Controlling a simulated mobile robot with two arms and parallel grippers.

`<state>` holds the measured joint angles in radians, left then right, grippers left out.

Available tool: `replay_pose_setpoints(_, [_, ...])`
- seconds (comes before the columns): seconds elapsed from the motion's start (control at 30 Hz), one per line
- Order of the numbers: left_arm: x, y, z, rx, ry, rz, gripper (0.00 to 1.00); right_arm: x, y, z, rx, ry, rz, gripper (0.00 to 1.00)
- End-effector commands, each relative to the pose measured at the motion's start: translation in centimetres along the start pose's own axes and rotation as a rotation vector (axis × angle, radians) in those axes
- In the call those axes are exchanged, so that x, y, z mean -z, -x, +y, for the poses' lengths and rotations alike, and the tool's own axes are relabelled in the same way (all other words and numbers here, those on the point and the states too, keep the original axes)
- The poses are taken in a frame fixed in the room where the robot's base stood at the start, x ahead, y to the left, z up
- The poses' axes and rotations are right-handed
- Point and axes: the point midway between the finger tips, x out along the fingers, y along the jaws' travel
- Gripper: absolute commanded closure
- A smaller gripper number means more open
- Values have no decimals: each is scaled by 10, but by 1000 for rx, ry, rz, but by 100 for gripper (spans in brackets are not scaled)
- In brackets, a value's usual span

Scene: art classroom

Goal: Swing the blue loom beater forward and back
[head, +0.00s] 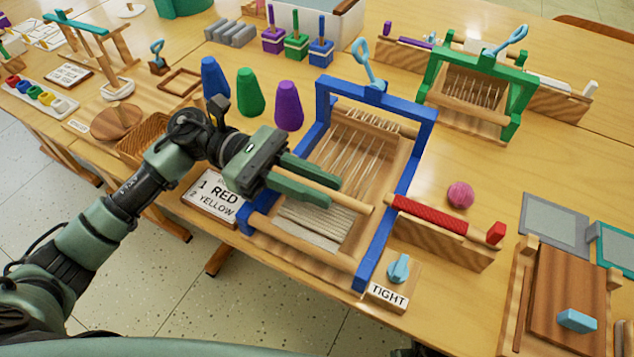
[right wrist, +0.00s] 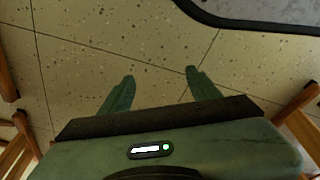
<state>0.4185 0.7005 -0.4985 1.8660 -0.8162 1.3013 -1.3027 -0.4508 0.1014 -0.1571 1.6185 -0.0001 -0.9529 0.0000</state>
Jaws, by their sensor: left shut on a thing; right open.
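The blue loom (head: 385,98) stands on the table in the head view, with a blue arch at its far end and a light blue hook-shaped handle (head: 368,66) on top. Pale warp threads run along its wooden frame, and woven cloth (head: 312,222) lies at the near end. A wooden crossbar (head: 357,204) spans the loom above the cloth. My left gripper (head: 335,192) reaches in from the left and is shut on this bar, its fingers hiding part of it. My right gripper (right wrist: 160,90) is open and empty above the floor in the right wrist view.
A knob with a TIGHT label (head: 388,297) and a red-wound shuttle (head: 432,214) sit right of the loom. A RED/YELLOW card (head: 214,197) is at its left. Blue, green and purple cones (head: 289,106) stand behind my left gripper. A green loom (head: 515,92) stands farther back.

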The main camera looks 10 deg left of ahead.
Motion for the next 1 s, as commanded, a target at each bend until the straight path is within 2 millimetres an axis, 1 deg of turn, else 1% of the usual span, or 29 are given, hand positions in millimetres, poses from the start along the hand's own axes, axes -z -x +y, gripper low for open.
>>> replay_pose_setpoints(0.03, [6,-2,-2,11,9,3,100,5,3,0,0,-1,8,38])
replay_pose_setpoints(0.13, [4,-2,2,10,8,3,100,19,20,1,-1,-3,27,38])
replay_pose_setpoints(0.3, [-1,-1,9,7,5,2,100,30,44,2,-4,-5,37,38])
replay_pose_setpoints(0.4, [-3,-1,11,6,4,2,100,34,53,3,-5,-6,40,38])
replay_pose_setpoints(0.5, [-5,-1,12,4,4,1,100,35,57,3,-5,-6,39,38])
replay_pose_setpoints(0.73, [-6,-1,12,2,3,1,100,34,57,3,-5,-6,38,38])
replay_pose_setpoints(0.77, [-6,-1,12,2,3,1,80,34,57,3,-5,-6,38,38])
replay_pose_setpoints(0.8, [-6,-1,12,2,3,0,68,34,57,3,-5,-6,38,38])
replay_pose_setpoints(0.83, [-6,-1,12,2,3,0,64,34,57,3,-5,-6,38,38])
replay_pose_setpoints(1.0, [-6,-1,12,2,1,0,64,34,57,3,-5,-6,38,38])
